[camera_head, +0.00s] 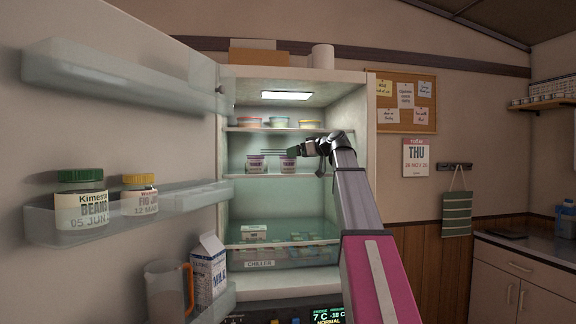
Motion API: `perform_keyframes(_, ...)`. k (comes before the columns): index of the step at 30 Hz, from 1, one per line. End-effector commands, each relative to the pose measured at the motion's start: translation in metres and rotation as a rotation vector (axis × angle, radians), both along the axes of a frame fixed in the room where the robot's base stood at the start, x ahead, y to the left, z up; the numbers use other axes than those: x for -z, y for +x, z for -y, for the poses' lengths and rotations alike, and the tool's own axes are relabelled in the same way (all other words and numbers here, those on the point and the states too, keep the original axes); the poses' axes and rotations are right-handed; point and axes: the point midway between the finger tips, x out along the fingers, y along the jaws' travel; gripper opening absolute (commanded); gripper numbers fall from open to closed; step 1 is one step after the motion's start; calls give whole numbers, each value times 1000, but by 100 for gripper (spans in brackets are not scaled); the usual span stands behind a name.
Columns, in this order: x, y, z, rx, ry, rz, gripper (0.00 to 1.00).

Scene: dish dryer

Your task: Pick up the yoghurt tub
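Two small tubs with white and purple sides stand upright on the fridge's middle shelf, a left tub (256,164) and a right tub (287,164). Their labels are too small to read, so I cannot tell which is the yoghurt tub. My gripper (268,152) reaches into the fridge from the right, its thin fingers pointing left at about the height of the tub tops. A narrow gap shows between the fingers, with nothing visible between them. The fingers partly overlap the tub tops in view. I cannot tell whether they touch.
Several lidded containers (278,122) stand on the upper shelf (240,130), close above my gripper. A chiller drawer (262,264) sits below. The open door (120,120) at left holds jars, a milk carton (208,266) and a jug (167,290). The fridge's right wall is near my arm.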

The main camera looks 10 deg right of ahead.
Motion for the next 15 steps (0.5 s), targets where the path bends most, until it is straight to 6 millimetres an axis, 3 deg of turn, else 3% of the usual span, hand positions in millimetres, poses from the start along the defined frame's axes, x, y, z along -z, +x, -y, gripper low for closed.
perform_keyframes(15,13,37,-36,-1,0,0,100)
